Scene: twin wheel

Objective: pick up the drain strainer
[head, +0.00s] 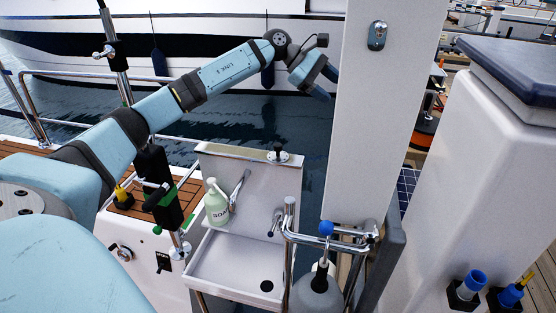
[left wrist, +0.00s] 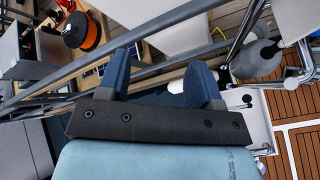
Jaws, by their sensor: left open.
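A metal disc with a black knob, which looks like the drain strainer (head: 279,154), sits on the back ledge of the white sink (head: 222,272). A dark round drain hole (head: 266,286) shows in the basin floor. My left gripper (head: 325,82) is open and empty. It is raised above and to the right of the strainer in the head view, well apart from it. In the left wrist view the two blue fingers (left wrist: 160,65) are spread with nothing between them. I cannot surely make out the strainer there. My right gripper is not in view.
A soap bottle (head: 216,203) stands at the sink's left, near the faucet (head: 240,184). A white post (head: 376,110) rises right of my left gripper. Metal rails (head: 330,240) and a grey hanging fender (head: 317,291) crowd the sink's right side. Space above the sink is clear.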

